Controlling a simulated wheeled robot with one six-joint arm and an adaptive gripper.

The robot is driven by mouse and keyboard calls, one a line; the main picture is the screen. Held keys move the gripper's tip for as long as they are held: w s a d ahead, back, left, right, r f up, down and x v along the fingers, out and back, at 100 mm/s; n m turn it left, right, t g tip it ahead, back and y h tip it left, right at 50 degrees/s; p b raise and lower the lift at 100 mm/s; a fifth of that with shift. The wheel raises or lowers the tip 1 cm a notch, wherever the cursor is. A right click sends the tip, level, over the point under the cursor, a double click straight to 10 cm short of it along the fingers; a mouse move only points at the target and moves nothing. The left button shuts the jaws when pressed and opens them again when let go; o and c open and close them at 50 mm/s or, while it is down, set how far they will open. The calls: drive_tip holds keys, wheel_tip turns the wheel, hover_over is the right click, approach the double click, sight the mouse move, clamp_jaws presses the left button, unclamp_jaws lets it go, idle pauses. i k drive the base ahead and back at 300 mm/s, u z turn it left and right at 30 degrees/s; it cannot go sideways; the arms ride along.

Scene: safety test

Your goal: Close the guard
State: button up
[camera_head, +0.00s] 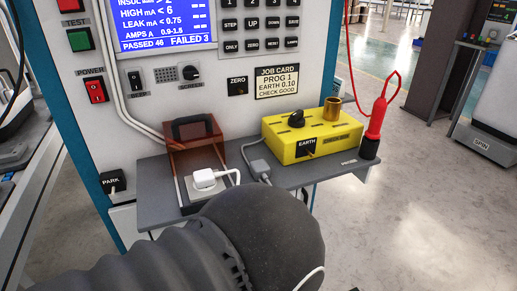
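The guard (188,158) is a reddish-brown see-through cover with a black handle (191,127) at its top. It stands raised at the back of a socket unit on the grey shelf (160,179), against the panel. A white plug (204,179) with a white cable sits in the socket in front of it, uncovered. My dark arm fills the lower middle of the view, in front of the shelf. My gripper cannot be seen; no fingertips show.
A yellow earth box (312,143) with a black knob and a brass cup (332,109) stands right of the guard. A red probe (377,117) stands at the shelf's right end. Panel switches, buttons and a screen (165,22) are above.

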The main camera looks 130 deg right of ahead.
sight(198, 127)
drive_tip(key=z, duration=2.15)
drive_tip(key=k, duration=0.3)
drive_tip(key=z, duration=3.15)
drive_tip(key=k, duration=0.3)
drive_tip(key=u, duration=1.05)
